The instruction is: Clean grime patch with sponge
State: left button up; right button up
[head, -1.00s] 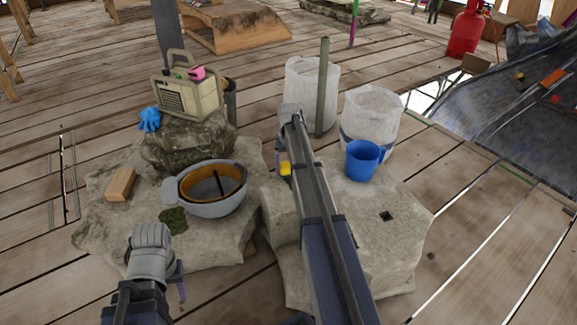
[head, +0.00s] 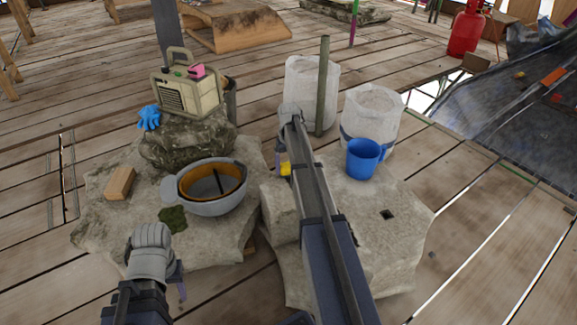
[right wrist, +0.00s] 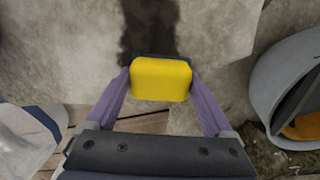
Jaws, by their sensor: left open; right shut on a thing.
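My right gripper (right wrist: 160,84) is shut on a yellow sponge (right wrist: 161,80), its purple fingers on either side. In the head view the sponge (head: 285,169) shows just left of my right forearm, by the pale stone block. A dark grime patch (right wrist: 150,28) on the pale stone shows in the right wrist view, running from the top edge down to behind the sponge. I cannot tell whether the sponge touches it. In the head view I cannot make the patch out; my arm covers part of that area. My left gripper (head: 180,284) is open and empty at the lower left.
A grey bowl with an orange inside (head: 212,205), a dark green cloth (head: 173,219) and a wooden block (head: 120,183) lie on the left stone slab. A radio (head: 187,92) and blue glove (head: 149,118) are behind. A blue bucket (head: 363,158) and white sacks stand right.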

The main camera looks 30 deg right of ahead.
jog(key=shift+s+a, duration=0.15)
jog(key=shift+s, duration=0.6)
jog(key=shift+s+a, duration=0.15)
jog(key=shift+s, duration=0.6)
jog(key=shift+s, duration=0.15)
jog(key=shift+s+a, duration=0.25)
jog(key=shift+s, duration=1)
jog(key=shift+s, duration=0.1)
jog(key=shift+s+a, duration=0.15)
jog(key=shift+s, duration=0.55)
jog(key=shift+s+a, duration=0.1)
jog(key=shift+s, duration=0.55)
jog(key=shift+d, duration=0.1)
jog(key=shift+s+d+r, duration=0.1)
jog(key=shift+s+d, duration=0.05)
jog(key=shift+d, duration=0.55)
jog(key=shift+s+d, duration=0.15)
jog(key=shift+d, duration=0.55)
